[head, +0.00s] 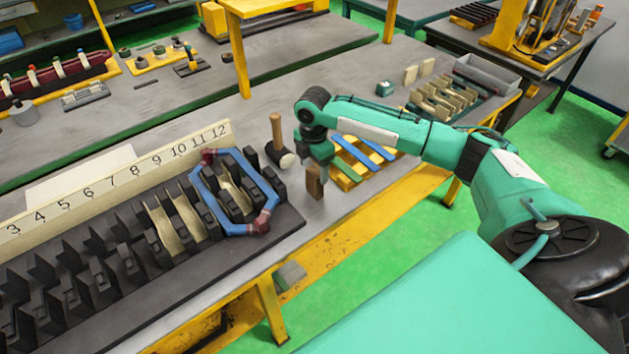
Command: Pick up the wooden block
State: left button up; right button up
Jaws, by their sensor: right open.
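A small brown wooden block (315,184) stands upright on the grey bench, near its front edge. My right gripper (318,166) reaches in from the right and points down at the top of the block. It is open. Its fingers are small and dark here, and I cannot tell whether they touch the block or are just around its top. My left gripper is not in view.
A mallet (277,135) stands close left of the block. A blue coil (204,199) lies on the black slotted stator (110,262) further left. A yellow pallet with blue strips (346,178) is just right of the block. Pale blocks (411,75) stand further back.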

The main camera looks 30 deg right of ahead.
aim_at(315, 182)
jog(key=shift+s+f, duration=0.15)
jog(key=shift+f, duration=0.35)
jog(key=f, duration=0.1)
jog(key=f+p, duration=0.1)
jog(key=f, duration=0.1)
jog(key=f+p, duration=0.1)
jog(key=shift+s+f, duration=0.2)
jog(key=shift+s, duration=0.05)
jog(key=shift+a+f, duration=0.1)
jog(key=shift+f, duration=0.1)
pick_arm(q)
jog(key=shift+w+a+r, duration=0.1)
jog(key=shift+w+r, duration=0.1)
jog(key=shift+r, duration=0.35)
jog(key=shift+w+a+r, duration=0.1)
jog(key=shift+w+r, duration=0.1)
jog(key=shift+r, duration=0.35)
pick_arm(e)
jog(key=c, duration=1.4)
